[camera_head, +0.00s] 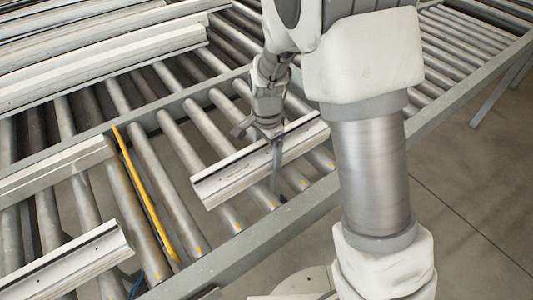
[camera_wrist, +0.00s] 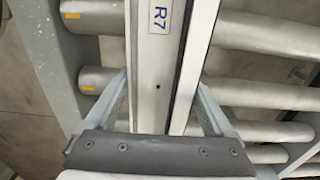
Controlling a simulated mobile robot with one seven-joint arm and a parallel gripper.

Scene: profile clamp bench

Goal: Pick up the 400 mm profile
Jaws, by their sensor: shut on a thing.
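A pale aluminium profile (camera_head: 225,182) with a dark lengthwise groove lies slantwise across the rollers, right of the yellow strip. My gripper (camera_head: 260,150) is over it from above, one finger on each long side, shut on it.
A yellow strip (camera_head: 145,192) lies between rollers. Two shorter profile pieces (camera_head: 55,170) (camera_head: 75,265) lie to the left. Several long profiles (camera_head: 110,68) are stacked at the upper left. A grey frame rail (camera_head: 270,230) edges the roller table in front.

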